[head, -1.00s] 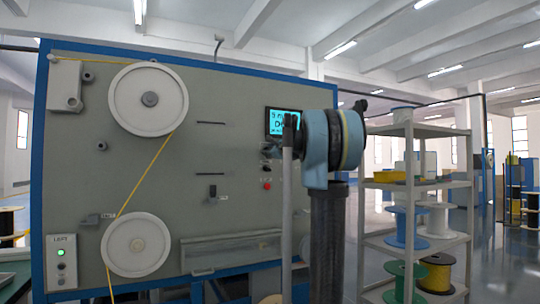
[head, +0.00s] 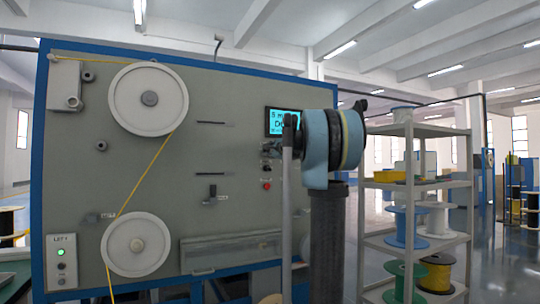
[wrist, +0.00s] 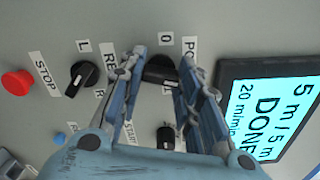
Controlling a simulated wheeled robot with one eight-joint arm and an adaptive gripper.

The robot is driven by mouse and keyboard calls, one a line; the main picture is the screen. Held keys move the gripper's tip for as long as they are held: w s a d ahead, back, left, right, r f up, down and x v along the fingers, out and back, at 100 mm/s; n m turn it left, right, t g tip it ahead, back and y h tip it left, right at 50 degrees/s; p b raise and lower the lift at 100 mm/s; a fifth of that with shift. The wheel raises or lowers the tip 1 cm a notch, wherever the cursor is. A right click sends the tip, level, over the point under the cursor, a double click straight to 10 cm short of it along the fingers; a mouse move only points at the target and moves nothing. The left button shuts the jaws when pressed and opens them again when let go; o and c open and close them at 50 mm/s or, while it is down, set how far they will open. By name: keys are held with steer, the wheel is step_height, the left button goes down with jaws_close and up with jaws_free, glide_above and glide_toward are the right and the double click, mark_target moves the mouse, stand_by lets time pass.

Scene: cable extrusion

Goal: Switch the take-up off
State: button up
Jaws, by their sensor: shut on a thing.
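The black rotary knob (wrist: 160,74) sits between my two fingers in the wrist view, below a "0" label and beside a partly covered label starting "PO". My gripper (wrist: 162,62) is shut on this knob, a finger on each side. The display (wrist: 270,105) to the right reads "5 m / 5 m", "DONE" and "20 m/min". It also shows in the head view (head: 282,121), partly behind my arm. In the head view my gripper and the knob are too small and covered to make out.
Near the gripper are a second black knob (wrist: 84,76) with an "L" label, a third black knob (wrist: 167,137), a red STOP button (wrist: 17,83) and a blue button (wrist: 58,138). A spool shelf (head: 415,190) stands right of the panel (head: 225,90).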

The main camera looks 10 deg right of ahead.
steer(key=shift+o, duration=0.2)
steer(key=n, duration=0.6)
steer(key=shift+s+f, duration=0.1)
steer(key=shift+f, duration=0.05)
steer(key=n, duration=0.6)
steer(key=shift+c, duration=0.2)
steer(key=shift+n, duration=0.3)
steer(key=o, duration=1.1)
steer(key=v, duration=1.2)
